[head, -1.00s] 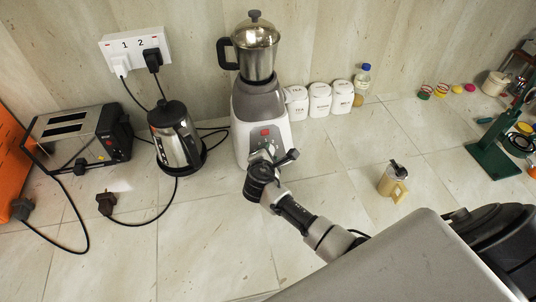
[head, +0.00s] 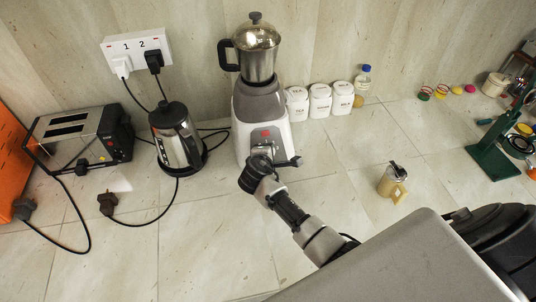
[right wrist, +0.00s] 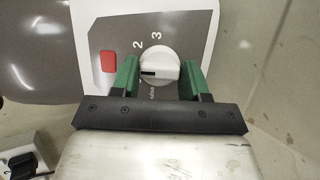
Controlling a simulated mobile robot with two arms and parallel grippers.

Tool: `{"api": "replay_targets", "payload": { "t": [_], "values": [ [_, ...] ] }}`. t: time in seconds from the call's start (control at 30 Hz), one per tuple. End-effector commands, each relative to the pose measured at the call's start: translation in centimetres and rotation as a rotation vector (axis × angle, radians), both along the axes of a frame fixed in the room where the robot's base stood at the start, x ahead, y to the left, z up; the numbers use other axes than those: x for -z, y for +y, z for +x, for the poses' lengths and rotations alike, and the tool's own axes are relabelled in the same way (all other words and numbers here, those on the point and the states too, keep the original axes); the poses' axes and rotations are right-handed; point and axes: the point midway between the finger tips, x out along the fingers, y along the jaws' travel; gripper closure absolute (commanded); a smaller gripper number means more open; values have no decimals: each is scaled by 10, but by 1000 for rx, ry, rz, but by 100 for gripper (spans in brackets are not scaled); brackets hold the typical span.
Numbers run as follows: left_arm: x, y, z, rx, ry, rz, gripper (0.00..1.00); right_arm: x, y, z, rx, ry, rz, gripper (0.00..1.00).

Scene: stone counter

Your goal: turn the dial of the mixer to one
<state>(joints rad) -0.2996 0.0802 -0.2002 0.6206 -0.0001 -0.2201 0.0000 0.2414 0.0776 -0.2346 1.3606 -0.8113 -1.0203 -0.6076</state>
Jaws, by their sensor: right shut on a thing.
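The mixer (head: 259,103) stands upright on the counter, a grey and white base with a steel jar (head: 258,60) on top. In the right wrist view its white dial (right wrist: 160,64) sits on a grey panel, with the numbers 2 and 3 above it and a black mark on its left side. My right gripper (right wrist: 160,80) has its green fingers on either side of the dial and is shut on it. In the head view the right gripper (head: 268,160) is at the mixer's front and largely hides the dial. My left gripper is not in view.
A red switch (right wrist: 108,61) is left of the dial. A kettle (head: 175,140) and toaster (head: 80,140) stand left of the mixer, with cords on the counter. White canisters (head: 319,101) stand to its right. The front counter is largely clear.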

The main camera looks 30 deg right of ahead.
Motion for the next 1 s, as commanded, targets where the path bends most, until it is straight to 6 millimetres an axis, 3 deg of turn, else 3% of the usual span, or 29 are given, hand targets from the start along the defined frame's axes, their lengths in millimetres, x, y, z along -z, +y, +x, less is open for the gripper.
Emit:
{"api": "replay_targets", "payload": {
  "t": [0.17, 0.2, 0.33, 0.73, 1.0],
  "values": [
    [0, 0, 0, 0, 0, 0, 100, 0, -1, 0, 0, 1, -1, 79],
    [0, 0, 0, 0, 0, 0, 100, 0, -1, 0, 0, 0, -2, 51],
    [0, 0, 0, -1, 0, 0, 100, 0, -1, 0, 0, 0, -2, 32],
    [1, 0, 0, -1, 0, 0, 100, -3, 5, -5, -1, -1, 0, 32],
    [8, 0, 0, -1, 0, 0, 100, -24, 30, -34, -2, -2, 3, 32]
  ]
}}
